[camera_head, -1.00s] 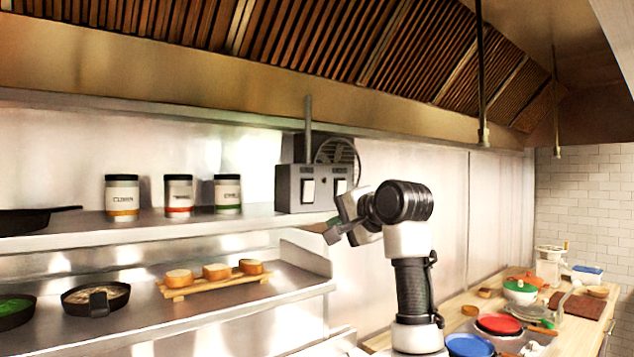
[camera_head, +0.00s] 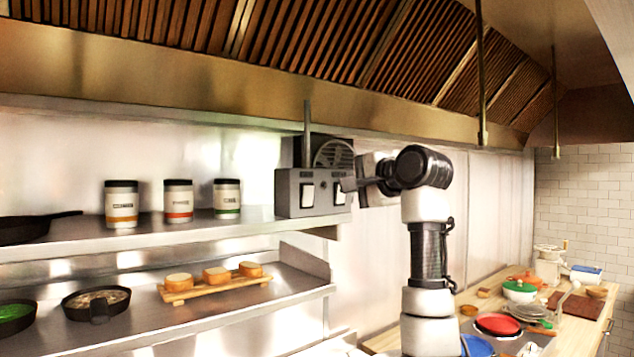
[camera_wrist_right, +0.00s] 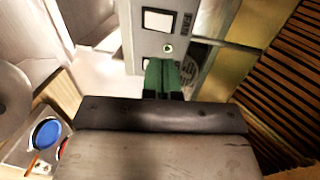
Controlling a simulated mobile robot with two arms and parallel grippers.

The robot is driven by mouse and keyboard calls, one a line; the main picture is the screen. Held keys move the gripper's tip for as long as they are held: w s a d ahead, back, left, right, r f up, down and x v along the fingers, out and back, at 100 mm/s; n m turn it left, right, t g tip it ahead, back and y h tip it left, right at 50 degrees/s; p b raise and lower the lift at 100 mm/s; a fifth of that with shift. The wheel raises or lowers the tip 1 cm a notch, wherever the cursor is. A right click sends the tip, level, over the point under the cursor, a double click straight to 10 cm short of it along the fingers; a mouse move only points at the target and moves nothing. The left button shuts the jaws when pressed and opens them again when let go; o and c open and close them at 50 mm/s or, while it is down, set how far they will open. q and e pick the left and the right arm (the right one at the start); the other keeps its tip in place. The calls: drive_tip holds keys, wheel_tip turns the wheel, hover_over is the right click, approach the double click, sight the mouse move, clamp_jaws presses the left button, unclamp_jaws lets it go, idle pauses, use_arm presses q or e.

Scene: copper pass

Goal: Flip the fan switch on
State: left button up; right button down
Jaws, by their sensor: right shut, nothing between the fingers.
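A grey switch box (camera_head: 323,203) stands at the right end of the upper shelf. It has two pale rocker switches, a left one (camera_head: 307,194) and a right one (camera_head: 340,193). The box also shows in the right wrist view (camera_wrist_right: 136,40), with one switch (camera_wrist_right: 158,20) clear and a small green-lit spot (camera_wrist_right: 168,48) between the switches. My right gripper (camera_head: 347,184) is shut and empty, its tips at the right switch. Its green fingers (camera_wrist_right: 163,76) hide most of that switch in the wrist view; I cannot tell whether they touch. My left gripper is out of view.
A round-grilled fan (camera_head: 333,153) sits behind the box, with a vertical rod (camera_head: 307,120) beside it. The steel hood (camera_head: 200,95) hangs above. Jars stand on the upper shelf (camera_head: 150,236) to the left. A cluttered wooden counter (camera_head: 470,298) lies at lower right.

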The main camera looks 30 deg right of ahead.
sight(310, 188)
drive_tip(key=w+p, duration=0.2)
drive_tip(key=w, duration=0.1)
drive_tip(key=w+p, duration=0.2)
drive_tip(key=w, duration=0.2)
drive_tip(key=w+p, duration=0.2)
drive_tip(key=w, duration=0.1)
drive_tip(key=shift+w+a+f, duration=0.15)
drive_tip(key=shift+a+f, duration=0.1)
drive_tip(key=shift+a, duration=0.15)
drive_tip(key=shift+w+f, duration=0.1)
drive_tip(key=shift+w, duration=0.25)
